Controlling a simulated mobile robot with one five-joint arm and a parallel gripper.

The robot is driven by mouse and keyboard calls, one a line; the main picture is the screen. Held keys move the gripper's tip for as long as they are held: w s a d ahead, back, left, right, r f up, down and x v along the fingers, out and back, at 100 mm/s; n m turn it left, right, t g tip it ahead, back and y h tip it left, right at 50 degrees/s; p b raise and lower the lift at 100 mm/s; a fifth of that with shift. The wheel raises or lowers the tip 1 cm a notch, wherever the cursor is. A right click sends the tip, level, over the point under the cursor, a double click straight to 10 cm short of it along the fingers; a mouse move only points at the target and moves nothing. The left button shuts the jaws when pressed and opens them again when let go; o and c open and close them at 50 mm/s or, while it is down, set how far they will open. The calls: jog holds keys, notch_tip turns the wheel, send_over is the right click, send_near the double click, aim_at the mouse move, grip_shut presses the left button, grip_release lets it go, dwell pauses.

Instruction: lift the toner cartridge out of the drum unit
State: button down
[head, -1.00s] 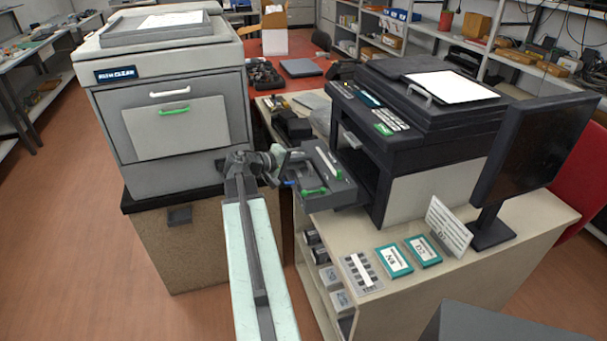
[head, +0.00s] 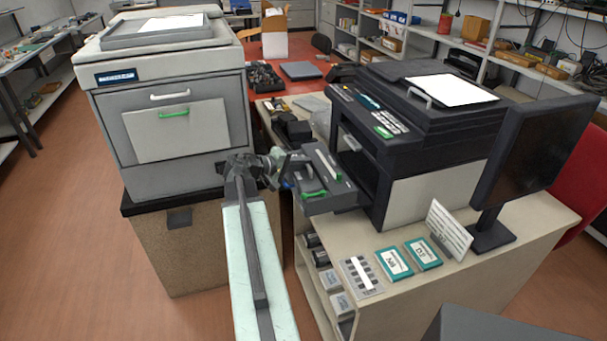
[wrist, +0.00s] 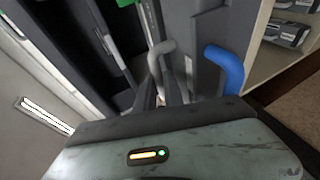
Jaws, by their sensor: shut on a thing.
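The dark drum unit (head: 340,196) sticks out of the front of the black printer on the right, with a green handle (head: 314,194) on it. My gripper (head: 288,164) is at the left side of this unit. In the wrist view my gripper (wrist: 166,92) is shut around a grey bent handle (wrist: 160,56). A blue lever (wrist: 226,68) stands just right of it, apart from the fingers. The handle's lower part is hidden by the fingers and wrist. I cannot clearly tell the toner cartridge's outline from the drum unit.
The black printer (head: 430,130) stands on a beige cabinet (head: 480,285) with teal boxes (head: 394,263) and a monitor (head: 530,150). A large grey copier (head: 170,110) is close on my arm's left. Shelves with grey boxes lie below the unit. Open floor is at the lower left.

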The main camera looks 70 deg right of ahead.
aim_at(302, 172)
notch_tip(302, 172, up, 10)
jog(key=p, duration=1)
